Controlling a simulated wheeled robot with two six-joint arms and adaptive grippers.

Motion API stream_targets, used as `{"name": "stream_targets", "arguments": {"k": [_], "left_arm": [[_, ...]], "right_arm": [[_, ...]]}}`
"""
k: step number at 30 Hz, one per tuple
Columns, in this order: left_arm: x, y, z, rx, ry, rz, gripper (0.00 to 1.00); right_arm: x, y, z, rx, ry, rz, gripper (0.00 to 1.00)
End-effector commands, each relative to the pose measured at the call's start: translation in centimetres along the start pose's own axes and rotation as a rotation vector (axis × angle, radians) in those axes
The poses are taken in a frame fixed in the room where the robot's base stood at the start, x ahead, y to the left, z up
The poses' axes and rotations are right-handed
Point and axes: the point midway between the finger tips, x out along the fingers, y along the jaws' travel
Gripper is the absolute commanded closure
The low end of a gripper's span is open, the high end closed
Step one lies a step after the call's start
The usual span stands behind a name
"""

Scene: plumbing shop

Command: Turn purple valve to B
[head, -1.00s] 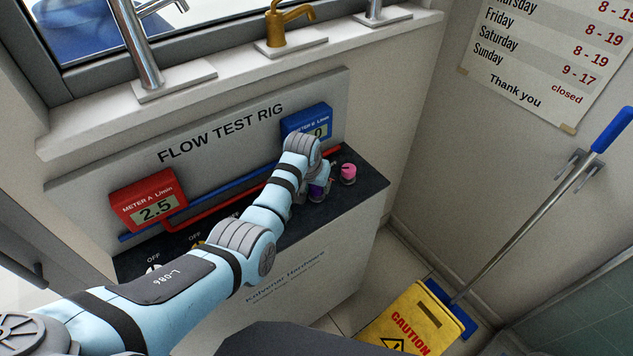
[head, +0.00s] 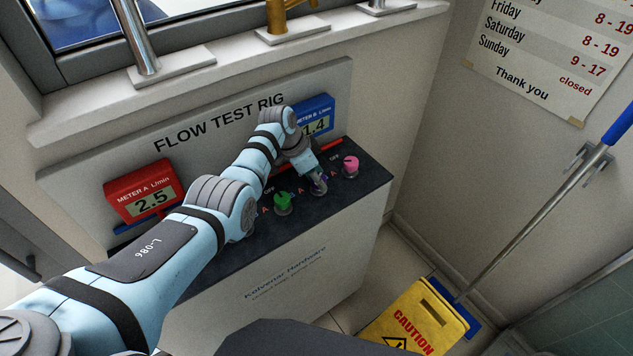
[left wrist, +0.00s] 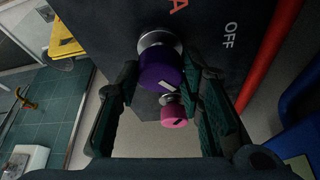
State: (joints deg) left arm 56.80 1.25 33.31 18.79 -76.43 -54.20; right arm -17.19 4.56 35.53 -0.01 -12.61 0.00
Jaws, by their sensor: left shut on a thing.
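The purple valve (left wrist: 160,68) is a round knob with a white mark on its front, between the fingers of my left gripper (left wrist: 163,78) in the left wrist view. My left gripper is shut on it, and it also shows in the head view (head: 317,180), where it hides most of the valve. The letter A and the word OFF are printed on the dark panel beside the knob in the wrist view; a B label there is not visible. The blue meter B (head: 317,125) is partly covered by my arm and reads 1.4. My right gripper is not in view.
A green valve (head: 283,202) stands left of the purple one and a pink valve (head: 351,166) close on its right. The red meter A (head: 147,190) reads 2.5.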

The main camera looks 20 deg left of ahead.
Motion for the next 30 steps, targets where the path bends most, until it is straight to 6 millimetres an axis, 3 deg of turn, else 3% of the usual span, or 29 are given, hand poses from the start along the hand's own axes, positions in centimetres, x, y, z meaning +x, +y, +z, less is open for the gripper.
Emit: {"name": "stream_targets", "arguments": {"k": [6, 20, 21, 24, 30], "left_arm": [[0.14, -0.09, 0.11, 0.058, -0.001, 0.023, 0.94], [-0.01, -0.05, 0.06, 0.074, -0.002, 0.031, 0.94], [-0.01, -0.05, 0.06, 0.074, -0.002, 0.031, 0.64], [-0.01, -0.05, 0.06, 0.074, -0.002, 0.031, 0.48], [-0.01, -0.04, 0.04, 0.073, -0.001, 0.031, 0.46]], "right_arm": [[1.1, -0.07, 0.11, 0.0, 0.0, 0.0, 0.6], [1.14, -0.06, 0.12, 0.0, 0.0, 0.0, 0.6], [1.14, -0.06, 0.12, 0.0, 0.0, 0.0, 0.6], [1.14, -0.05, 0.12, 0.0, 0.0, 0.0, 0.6], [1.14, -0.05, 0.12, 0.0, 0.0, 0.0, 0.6]]}}
